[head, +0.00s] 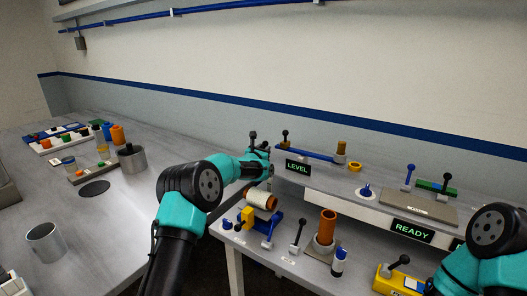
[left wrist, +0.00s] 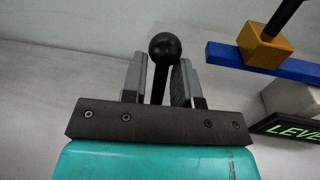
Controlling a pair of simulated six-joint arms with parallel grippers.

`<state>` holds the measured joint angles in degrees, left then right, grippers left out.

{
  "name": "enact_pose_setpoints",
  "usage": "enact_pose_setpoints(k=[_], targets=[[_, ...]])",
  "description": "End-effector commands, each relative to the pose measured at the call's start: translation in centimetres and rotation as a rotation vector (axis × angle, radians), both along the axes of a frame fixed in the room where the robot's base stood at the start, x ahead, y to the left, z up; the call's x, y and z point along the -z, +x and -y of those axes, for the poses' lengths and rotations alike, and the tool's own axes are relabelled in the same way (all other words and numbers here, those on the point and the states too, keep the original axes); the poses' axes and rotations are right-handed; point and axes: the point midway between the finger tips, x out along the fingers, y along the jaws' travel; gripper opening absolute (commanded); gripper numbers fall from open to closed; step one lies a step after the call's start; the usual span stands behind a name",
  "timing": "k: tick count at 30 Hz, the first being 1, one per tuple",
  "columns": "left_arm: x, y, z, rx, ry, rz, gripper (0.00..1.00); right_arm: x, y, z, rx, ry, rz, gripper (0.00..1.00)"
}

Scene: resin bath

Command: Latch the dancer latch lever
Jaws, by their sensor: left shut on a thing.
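My left gripper (head: 262,153) reaches to the left end of the raised shelf in the head view. In the left wrist view its two grey fingers (left wrist: 160,68) are shut on a black lever with a round ball knob (left wrist: 166,46), which I take to be the dancer latch lever. The knob stands above the fingertips, and the stem passes down between them. The lever's base is hidden behind the gripper. Just right of it is a blue bar (head: 312,154) with a yellow-orange block (left wrist: 262,46) and a black upright at its left end. My right gripper is out of view.
A LEVEL display (head: 298,168) stands below the blue bar, and a READY display (head: 412,231) is further right. A spool (head: 261,199), several small levers and an orange cylinder (head: 327,226) crowd the lower table. Cups and bottles stand on the left bench (head: 120,215).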

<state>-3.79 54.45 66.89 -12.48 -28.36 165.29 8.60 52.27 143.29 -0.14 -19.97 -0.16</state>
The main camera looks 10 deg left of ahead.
Motion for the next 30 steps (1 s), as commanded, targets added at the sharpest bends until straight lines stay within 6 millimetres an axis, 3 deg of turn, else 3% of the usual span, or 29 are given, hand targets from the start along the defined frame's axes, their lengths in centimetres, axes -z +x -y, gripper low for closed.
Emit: enact_pose_setpoints(k=[28,29,30], targets=[[-0.29,-0.55,-0.25,0.0,-0.044,0.118,0.0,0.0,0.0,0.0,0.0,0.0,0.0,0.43],[-0.28,-0.56,-0.24,0.0,-0.044,0.118,0.29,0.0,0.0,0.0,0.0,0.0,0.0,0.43],[-0.28,-0.56,-0.24,0.0,-0.044,0.118,0.33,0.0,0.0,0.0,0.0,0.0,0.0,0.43]])
